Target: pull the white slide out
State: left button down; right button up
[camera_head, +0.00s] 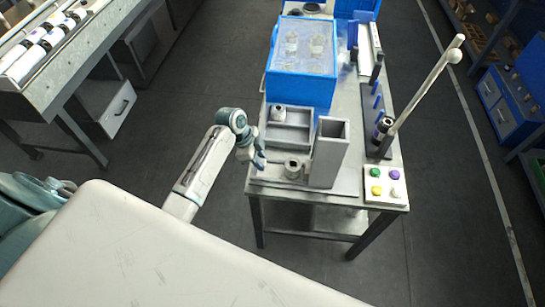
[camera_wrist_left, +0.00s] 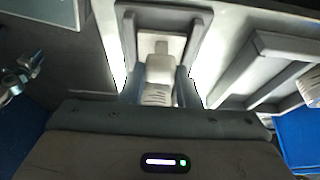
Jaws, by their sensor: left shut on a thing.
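My left gripper (camera_head: 258,161) is at the front left corner of the metal table, beside the grey fixture. In the left wrist view, its two fingers (camera_wrist_left: 160,88) are closed around a pale, light-grey to white piece, which looks like the white slide (camera_wrist_left: 160,68). The piece sits between two grey side walls of a channel-like frame. In the head view the gripper hides this piece. How far the slide sits in its channel cannot be told. My right gripper is not in view.
On the metal table (camera_head: 262,188) stand a blue box with a clear lid (camera_head: 300,85), a grey compartment tray (camera_head: 290,130), a tall grey bin (camera_head: 328,152), a button panel (camera_head: 385,186) and a long white lever (camera_head: 428,85). The floor left of the table is clear.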

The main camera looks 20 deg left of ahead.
pick_arm(q)
jog(key=shift+a, duration=0.1)
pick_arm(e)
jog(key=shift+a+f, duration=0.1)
pick_arm(q)
jog(key=c, duration=1.4)
grip_release()
jog(key=shift+c, duration=0.2)
jog(key=o, duration=0.4)
jog(key=shift+a, duration=0.1)
jog(key=shift+c, duration=0.2)
jog(key=shift+a, duration=0.1)
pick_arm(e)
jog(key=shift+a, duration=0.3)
pick_arm(q)
jog(key=shift+r, duration=0.15)
jog(key=shift+a+r, duration=0.1)
jog(key=shift+r, duration=0.2)
jog(key=b+v, duration=0.2)
jog(key=v, duration=0.8)
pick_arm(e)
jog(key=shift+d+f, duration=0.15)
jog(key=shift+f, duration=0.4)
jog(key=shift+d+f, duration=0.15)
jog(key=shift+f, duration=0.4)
pick_arm(q)
jog(key=shift+s, duration=0.15)
